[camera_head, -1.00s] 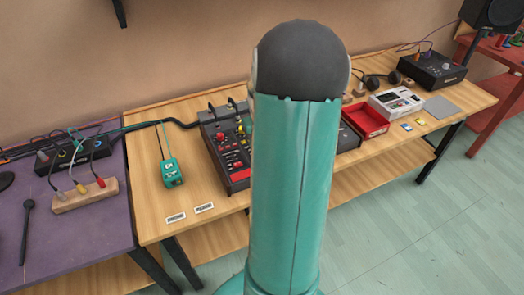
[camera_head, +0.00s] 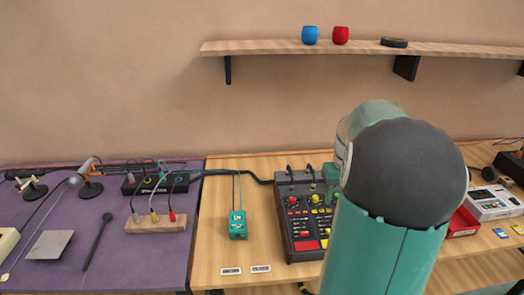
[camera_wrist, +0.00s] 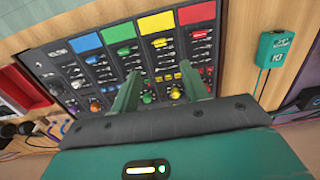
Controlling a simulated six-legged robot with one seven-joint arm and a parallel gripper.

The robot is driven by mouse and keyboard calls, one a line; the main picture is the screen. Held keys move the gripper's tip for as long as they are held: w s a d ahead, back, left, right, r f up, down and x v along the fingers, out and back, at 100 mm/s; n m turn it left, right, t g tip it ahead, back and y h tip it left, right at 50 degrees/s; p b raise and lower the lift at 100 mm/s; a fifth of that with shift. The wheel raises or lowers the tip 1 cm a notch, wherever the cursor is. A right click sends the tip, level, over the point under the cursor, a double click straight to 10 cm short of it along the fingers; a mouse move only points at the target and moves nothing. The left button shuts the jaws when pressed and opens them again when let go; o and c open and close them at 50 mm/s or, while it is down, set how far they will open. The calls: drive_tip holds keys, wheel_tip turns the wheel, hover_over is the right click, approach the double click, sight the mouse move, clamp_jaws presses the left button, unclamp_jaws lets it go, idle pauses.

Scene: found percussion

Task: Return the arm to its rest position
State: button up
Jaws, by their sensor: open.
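In the wrist view, my gripper (camera_wrist: 158,88) shows two green fingers spread apart with nothing between them. Beyond the fingers is a dark mixer (camera_wrist: 95,65) with blue, green, yellow and red pads, faders and knobs. I cannot tell how far the fingers are from its surface. In the head view, my teal arm with its dark rounded joint stands at the right and covers part of the mixer (camera_head: 291,222).
A teal box (camera_head: 237,224) stands left of the mixer, also seen in the wrist view (camera_wrist: 276,57). A purple table (camera_head: 130,255) holds a wooden jack block (camera_head: 156,224) and microphones. A red tray (camera_head: 463,224) is at the right. A wall shelf (camera_head: 270,48) holds cups.

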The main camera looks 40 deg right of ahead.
drive_tip(key=w+a+r+n+t+h, duration=0.15)
drive_tip(key=a+r, duration=0.25)
drive_tip(key=a, duration=0.7)
drive_tip(key=w+a+r+n+t, duration=0.1)
drive_tip(key=w+a+r+n, duration=0.2)
drive_tip(key=a, duration=0.8)
drive_tip(key=s+a+n+t, duration=0.1)
drive_tip(key=s+a, duration=0.2)
drive_tip(key=a, duration=0.5)
drive_tip(key=s+a+r+t+y, duration=0.1)
drive_tip(key=s+a, duration=0.3)
drive_tip(key=a, duration=0.4)
drive_tip(key=shift+s+a+r+n+t, duration=0.25)
drive_tip(key=shift+a+n+t, duration=0.15)
drive_tip(key=shift+t, duration=0.15)
drive_tip(key=shift+y, duration=0.25)
drive_tip(key=shift+c, duration=0.4)
drive_tip(key=shift+c, duration=0.6)
drive_tip(key=shift+d, duration=0.15)
